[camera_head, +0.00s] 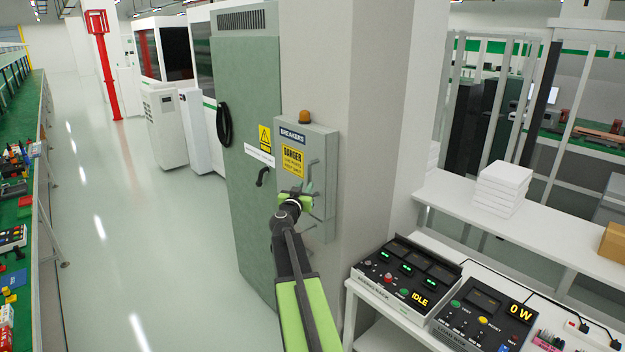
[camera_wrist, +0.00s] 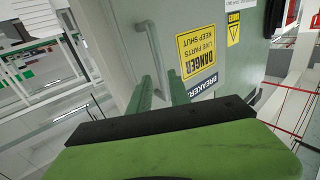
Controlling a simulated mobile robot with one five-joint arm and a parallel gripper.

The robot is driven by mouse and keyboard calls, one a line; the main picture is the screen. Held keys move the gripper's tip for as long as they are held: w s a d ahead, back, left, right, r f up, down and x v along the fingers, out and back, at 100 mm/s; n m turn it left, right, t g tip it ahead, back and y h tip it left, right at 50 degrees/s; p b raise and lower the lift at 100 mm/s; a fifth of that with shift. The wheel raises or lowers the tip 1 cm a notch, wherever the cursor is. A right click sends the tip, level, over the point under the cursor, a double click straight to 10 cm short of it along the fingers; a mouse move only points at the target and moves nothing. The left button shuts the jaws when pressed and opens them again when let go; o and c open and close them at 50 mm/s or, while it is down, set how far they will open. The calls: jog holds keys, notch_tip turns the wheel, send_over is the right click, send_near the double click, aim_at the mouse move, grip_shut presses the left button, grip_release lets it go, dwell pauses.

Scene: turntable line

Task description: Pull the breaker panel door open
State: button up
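The grey breaker panel (camera_head: 322,165) is mounted on the pale column, with a BREAKERS label and a yellow danger sign (camera_head: 293,160) on its door. The door looks shut. In the wrist view the door (camera_wrist: 195,18) appears upside down, with its light grey bar handle (camera_wrist: 152,48) on it. My gripper (camera_head: 300,193) is in front of the door's lower part. In the wrist view its two green fingers (camera_wrist: 162,85) are apart, and one end of the handle shows between them. I cannot tell whether they touch it.
An orange beacon (camera_head: 305,117) sits on top of the panel. A tall green cabinet (camera_head: 245,90) with a black handle stands left of it. A bench with control boxes (camera_head: 405,275) is at the lower right. The floor aisle (camera_head: 130,200) at left is clear.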

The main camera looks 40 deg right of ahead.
aim_at(309, 180)
jog(key=x, duration=0.6)
jog(key=shift+w+d, duration=0.15)
jog(key=shift+d, duration=0.1)
grip_shut()
dwell(1.0)
